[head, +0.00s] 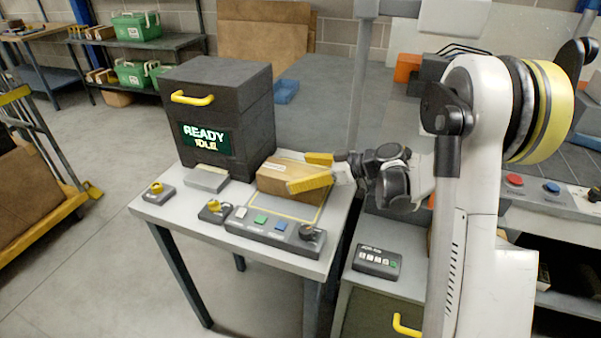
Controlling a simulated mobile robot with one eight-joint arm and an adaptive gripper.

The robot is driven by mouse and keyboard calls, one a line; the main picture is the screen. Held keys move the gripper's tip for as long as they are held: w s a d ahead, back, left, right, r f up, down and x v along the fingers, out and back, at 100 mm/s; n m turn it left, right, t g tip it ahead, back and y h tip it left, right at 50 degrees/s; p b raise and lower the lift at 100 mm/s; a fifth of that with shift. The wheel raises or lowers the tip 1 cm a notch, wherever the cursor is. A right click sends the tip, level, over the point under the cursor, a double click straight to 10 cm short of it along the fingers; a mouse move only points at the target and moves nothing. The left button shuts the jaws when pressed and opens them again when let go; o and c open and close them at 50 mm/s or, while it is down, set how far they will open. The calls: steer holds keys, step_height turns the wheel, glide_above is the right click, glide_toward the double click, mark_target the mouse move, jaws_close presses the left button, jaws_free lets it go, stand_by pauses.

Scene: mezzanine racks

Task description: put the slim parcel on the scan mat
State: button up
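A brown cardboard parcel (283,204) with a pale label sits on the grey table, right of the dark cabinet. A flat pad with a yellow outline (311,213), which looks like the scan mat, shows at the parcel's front and right. The parcel covers part of the pad, and I cannot tell whether it rests fully inside the outline. My gripper (314,171) reaches in from the right with its two yellow fingers apart. The fingers are over or beside the parcel's right part. Whether they touch it cannot be seen.
The dark cabinet (207,140) with a "READY" display and yellow handle stands behind left. A control panel (275,233) with buttons lines the table's front. A grey block (206,179) and yellow-knobbed boxes stand at left. A button box (377,261) sits on the lower unit at right.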

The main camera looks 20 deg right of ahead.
steer(key=shift+r, duration=0.25)
steer(key=p+v, duration=0.4)
steer(key=v, duration=0.8)
steer(key=s+a+r+m+g+h, duration=0.2)
steer(key=s+a+r+m+h, duration=0.35)
steer(key=s+a, duration=0.35)
steer(key=s+m+t+h, duration=0.1)
steer(key=s+m+h, duration=0.4)
steer(key=s, duration=0.9)
steer(key=shift+s+r, duration=0.2)
steer(key=shift+h, duration=0.25)
